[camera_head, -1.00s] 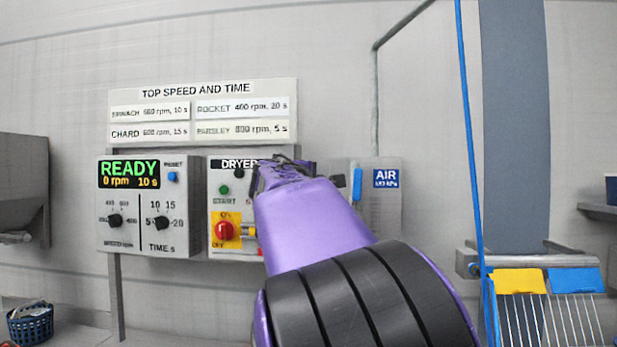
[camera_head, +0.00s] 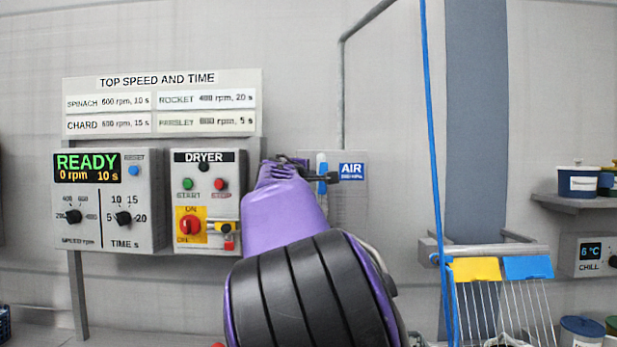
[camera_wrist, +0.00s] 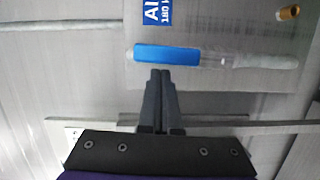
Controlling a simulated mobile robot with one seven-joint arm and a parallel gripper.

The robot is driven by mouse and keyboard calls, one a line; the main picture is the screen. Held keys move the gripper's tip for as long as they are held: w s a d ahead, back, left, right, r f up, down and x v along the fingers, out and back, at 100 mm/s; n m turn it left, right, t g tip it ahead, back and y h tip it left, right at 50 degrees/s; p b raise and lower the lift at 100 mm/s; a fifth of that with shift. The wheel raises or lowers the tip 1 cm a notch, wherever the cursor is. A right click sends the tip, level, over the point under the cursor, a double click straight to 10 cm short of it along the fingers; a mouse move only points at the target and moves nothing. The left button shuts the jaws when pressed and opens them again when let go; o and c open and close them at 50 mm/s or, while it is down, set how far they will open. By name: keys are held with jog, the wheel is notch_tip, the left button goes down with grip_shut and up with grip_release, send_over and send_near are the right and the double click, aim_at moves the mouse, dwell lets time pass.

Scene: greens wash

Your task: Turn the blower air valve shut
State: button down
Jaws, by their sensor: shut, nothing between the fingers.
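The blue handle (camera_head: 322,164) of the air valve stands upright on the grey panel beside the blue AIR sign (camera_head: 351,170). In the wrist view the handle (camera_wrist: 170,54) lies across the picture, in line with a pale pipe section to its right. My gripper (camera_head: 334,177) is at the handle in the head view, and my purple arm hides part of the panel. In the wrist view my gripper's (camera_wrist: 161,72) fingers are together and empty, with their tips just below the handle's edge. I cannot tell whether they touch it.
The dryer control box (camera_head: 207,238) and the speed and time box (camera_head: 108,240) are mounted left of the valve. A blue hose (camera_head: 432,130) hangs to the right, near a rack with yellow and blue tags (camera_head: 476,269). A brass fitting (camera_wrist: 288,13) shows in the wrist view.

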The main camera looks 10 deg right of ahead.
jog(key=shift+d, duration=0.1)
jog(key=shift+d+r+m, duration=0.1)
jog(key=shift+d+m, duration=0.1)
jog(key=shift+m, duration=0.1)
jog(key=shift+s+d, duration=0.1)
jog(key=shift+d, duration=0.05)
jog(key=s+d+f+m+g+y+b, duration=0.1)
jog(key=d+f+m+y, duration=0.3)
jog(key=d+m, duration=0.5)
jog(key=s+f+m, duration=0.1)
jog(key=m, duration=0.2)
jog(key=shift+d, duration=0.35)
dwell(0.4)
jog(key=shift+f, duration=0.1)
dwell(0.6)
